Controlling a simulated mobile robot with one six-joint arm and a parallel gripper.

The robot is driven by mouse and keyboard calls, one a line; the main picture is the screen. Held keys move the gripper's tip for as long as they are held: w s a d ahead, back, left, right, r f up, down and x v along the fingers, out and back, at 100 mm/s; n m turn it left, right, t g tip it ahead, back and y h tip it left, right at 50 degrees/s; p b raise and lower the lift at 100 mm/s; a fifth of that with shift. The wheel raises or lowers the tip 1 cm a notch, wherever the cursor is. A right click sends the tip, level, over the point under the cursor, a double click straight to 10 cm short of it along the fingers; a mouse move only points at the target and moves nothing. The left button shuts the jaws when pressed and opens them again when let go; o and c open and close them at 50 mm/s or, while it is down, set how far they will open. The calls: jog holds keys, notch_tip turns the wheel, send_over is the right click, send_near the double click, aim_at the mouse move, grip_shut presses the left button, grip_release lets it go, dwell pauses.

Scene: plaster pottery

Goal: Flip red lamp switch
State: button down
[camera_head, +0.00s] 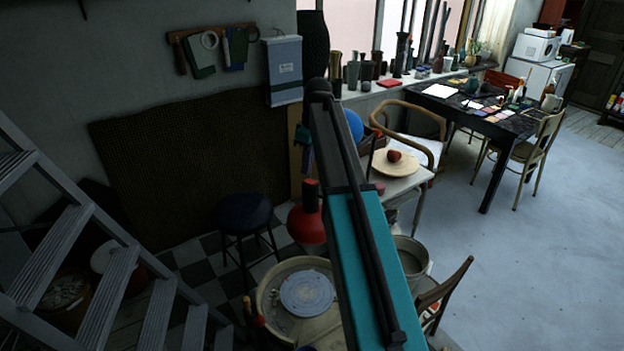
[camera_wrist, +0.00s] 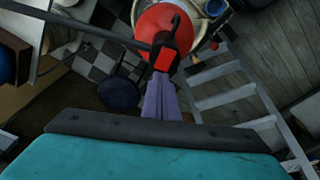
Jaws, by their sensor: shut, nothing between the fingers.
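The red lamp (camera_head: 306,224) hangs left of my arm in the head view, its rounded shade over the pottery wheel. In the wrist view the lamp's red shade (camera_wrist: 150,20) is at the top centre, with a dark arm running left from its dark fitting. A small bright red square (camera_wrist: 164,58), which looks like the switch, sits on that fitting. My gripper (camera_wrist: 164,82) is shut and empty, its purplish-grey fingers pointing up at the red square. The tips appear very close to it; I cannot tell whether they touch. My gripper is not clear in the head view.
The pottery wheel (camera_head: 308,292) is below the lamp, with a dark stool (camera_head: 246,214) to its left. A small table (camera_head: 402,184) holds a round board. Open floor (camera_head: 540,240) lies at the right.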

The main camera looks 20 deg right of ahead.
aim_at(307, 180)
jog(key=shift+r+p, duration=1.25)
jog(key=shift+r, duration=1.2)
jog(key=shift+f, duration=0.1)
